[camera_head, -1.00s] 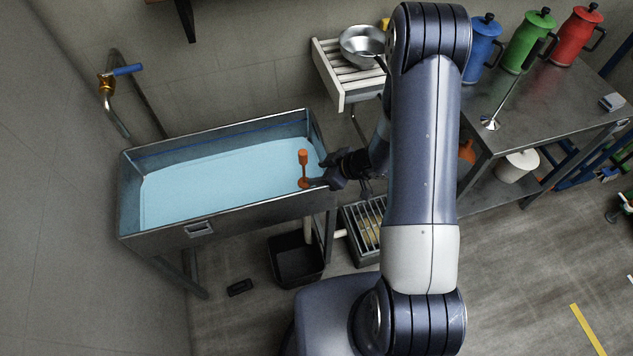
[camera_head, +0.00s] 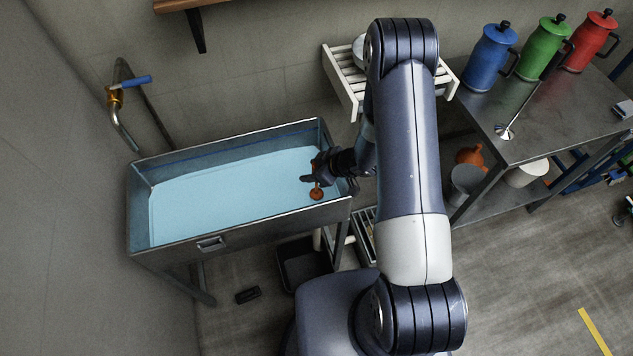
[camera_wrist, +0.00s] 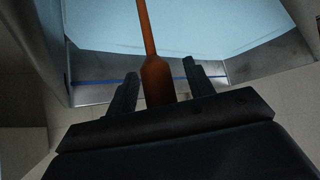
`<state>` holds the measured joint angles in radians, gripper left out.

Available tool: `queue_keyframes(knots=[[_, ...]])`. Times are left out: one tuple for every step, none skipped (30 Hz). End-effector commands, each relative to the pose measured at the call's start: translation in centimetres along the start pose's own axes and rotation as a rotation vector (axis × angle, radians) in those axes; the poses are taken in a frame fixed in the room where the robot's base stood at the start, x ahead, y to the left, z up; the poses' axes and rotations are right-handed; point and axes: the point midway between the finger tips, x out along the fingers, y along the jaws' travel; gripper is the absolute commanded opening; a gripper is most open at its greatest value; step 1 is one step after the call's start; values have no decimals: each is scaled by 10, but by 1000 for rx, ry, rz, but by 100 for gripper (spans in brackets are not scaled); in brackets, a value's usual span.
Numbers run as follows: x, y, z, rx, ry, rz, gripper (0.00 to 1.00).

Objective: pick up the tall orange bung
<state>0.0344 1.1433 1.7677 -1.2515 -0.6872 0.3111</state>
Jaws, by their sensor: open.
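The tall orange bung (camera_head: 317,193) stands in the liquid near the right end of the steel tank (camera_head: 240,227). In the head view its round orange base shows, and my gripper (camera_head: 318,174) covers its upper part. In the wrist view the bung's thick orange head (camera_wrist: 157,82) lies between the two dark fingers of my gripper (camera_wrist: 160,85), with its thin stem running away into the blue liquid. The fingers are open, one on each side of the head. A gap shows on the right side; on the left I cannot tell touch clearly.
The tank's rim and right end wall (camera_head: 336,160) are close to my gripper. A pipe with a blue-handled valve (camera_head: 130,82) is at the left. A slatted white rack (camera_head: 345,80) hangs behind my arm. A steel table (camera_head: 550,115) with coloured jugs stands right.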

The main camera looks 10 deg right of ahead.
Motion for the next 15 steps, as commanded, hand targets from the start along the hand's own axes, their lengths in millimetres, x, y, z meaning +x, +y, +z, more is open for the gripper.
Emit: queue_keyframes(knots=[[0, 0, 0, 0, 0, 0, 50], [0, 0, 0, 0, 0, 0, 50], [0, 0, 0, 0, 0, 0, 50], [0, 0, 0, 0, 0, 0, 50], [0, 0, 0, 0, 0, 0, 49], [0, 0, 0, 0, 0, 0, 46], [0, 0, 0, 0, 0, 0, 43], [0, 0, 0, 0, 0, 0, 41], [0, 0, 0, 0, 0, 0, 38], [0, 0, 0, 0, 0, 0, 35], [0, 0, 0, 0, 0, 0, 33], [0, 0, 0, 0, 0, 0, 30], [0, 0, 0, 0, 0, 0, 27], [0, 0, 0, 0, 0, 0, 25], [0, 0, 0, 0, 0, 0, 21]])
